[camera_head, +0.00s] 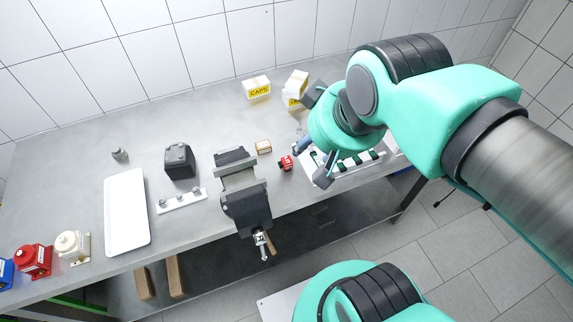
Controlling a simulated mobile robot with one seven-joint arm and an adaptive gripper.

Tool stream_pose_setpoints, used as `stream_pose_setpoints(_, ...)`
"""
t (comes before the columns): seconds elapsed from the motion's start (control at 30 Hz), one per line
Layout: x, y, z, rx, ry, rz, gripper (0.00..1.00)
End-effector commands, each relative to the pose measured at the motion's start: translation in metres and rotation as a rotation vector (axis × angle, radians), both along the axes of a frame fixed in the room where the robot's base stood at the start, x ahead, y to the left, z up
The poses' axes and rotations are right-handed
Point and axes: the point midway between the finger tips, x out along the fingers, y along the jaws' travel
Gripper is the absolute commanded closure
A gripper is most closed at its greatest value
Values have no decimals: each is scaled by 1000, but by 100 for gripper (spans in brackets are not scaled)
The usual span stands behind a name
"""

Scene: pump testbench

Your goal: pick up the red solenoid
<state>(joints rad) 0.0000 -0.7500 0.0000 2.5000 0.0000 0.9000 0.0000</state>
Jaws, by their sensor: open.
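The red solenoid (286,163) is a small red and black part lying on the grey workbench, just right of the vise. My gripper (309,164) is open above the bench, close to the right of the solenoid in the picture. Its fingers point down to the left, and nothing shows between them. I cannot tell how high the fingertips are above the bench. My arm hides part of the bench behind the gripper.
The vise (245,197) stands left of the solenoid, with a small tan box (264,147) behind. A white rack (345,165) with dark green parts lies beneath my gripper. A black block (180,160), a white tray (127,213) and a CAPS box (256,88) stand farther off.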

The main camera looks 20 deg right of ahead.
Motion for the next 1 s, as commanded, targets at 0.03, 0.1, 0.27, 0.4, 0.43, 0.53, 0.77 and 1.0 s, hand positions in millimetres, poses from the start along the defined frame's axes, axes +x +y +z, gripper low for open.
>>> stream_pose_setpoints(0.03, 0, 0, 0, 0, 0, 0, 55)
stream_pose_setpoints(0.1, 0, 0, 0, 0, 0, 0, 41)
stream_pose_setpoints(0.27, 0, 0, 0, 0, 0, 0, 41)
stream_pose_setpoints(0.4, 0, 0, 0, 0, 0, 0, 41)
stream_pose_setpoints(0.43, 1, 0, 0, 0, 1, 0, 41)
stream_pose_setpoints(0.53, 5, 0, -1, 0, 8, 0, 41)
stream_pose_setpoints(0.77, 32, -2, -12, -3, 64, 1, 41)
stream_pose_setpoints(1.0, 85, -4, -45, -5, 166, 2, 41)
